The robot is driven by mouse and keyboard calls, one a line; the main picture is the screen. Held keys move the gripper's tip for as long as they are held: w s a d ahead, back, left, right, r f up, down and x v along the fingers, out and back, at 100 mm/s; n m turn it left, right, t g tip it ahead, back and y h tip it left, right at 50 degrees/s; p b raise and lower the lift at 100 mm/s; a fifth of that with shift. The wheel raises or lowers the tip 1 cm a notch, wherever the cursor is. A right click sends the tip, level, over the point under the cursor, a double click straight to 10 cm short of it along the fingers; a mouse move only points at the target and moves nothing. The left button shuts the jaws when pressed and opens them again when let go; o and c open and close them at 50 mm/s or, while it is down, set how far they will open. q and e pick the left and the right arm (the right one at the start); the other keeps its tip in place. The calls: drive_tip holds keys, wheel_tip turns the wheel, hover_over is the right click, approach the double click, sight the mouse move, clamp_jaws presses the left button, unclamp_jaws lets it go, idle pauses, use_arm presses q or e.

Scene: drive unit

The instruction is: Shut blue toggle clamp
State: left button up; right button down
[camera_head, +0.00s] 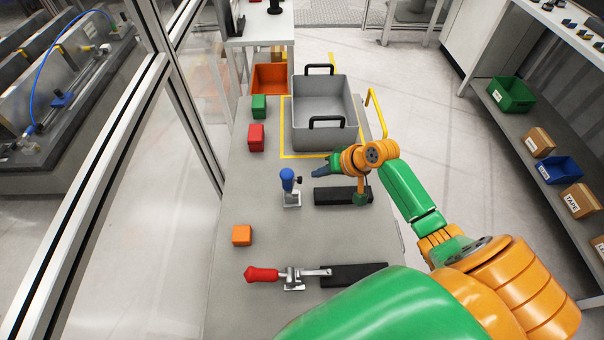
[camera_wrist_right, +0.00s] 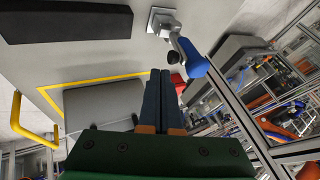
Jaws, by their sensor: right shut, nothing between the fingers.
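The blue toggle clamp (camera_head: 288,181) stands on the grey table, its blue handle pointing up and its metal base on the tabletop. It also shows in the right wrist view (camera_wrist_right: 192,55), at the upper right, beyond the fingertips. My right gripper (camera_head: 318,172) is shut and empty, a little to the right of the blue handle and apart from it. Its closed fingers (camera_wrist_right: 158,76) show in the wrist view. A black block (camera_head: 335,196) lies to the right of the clamp base, partly under my right arm. My left gripper is not in view.
A red-handled clamp (camera_head: 264,274) lies nearer me with a black block (camera_head: 350,273). A grey crate (camera_head: 318,108) stands at the back inside yellow tape. Green (camera_head: 259,106), red (camera_head: 256,138) and orange (camera_head: 241,235) blocks sit along the left edge. Bare table surrounds the blue clamp's left side.

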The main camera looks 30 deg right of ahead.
sight(289, 183)
drive_tip(key=a, duration=0.1)
drive_tip(key=w+a+p, duration=0.1)
drive_tip(key=w+a+f, duration=0.1)
drive_tip(key=a, duration=0.1)
drive_tip(key=shift+w+f, duration=0.1)
drive_tip(key=shift+w, duration=0.15)
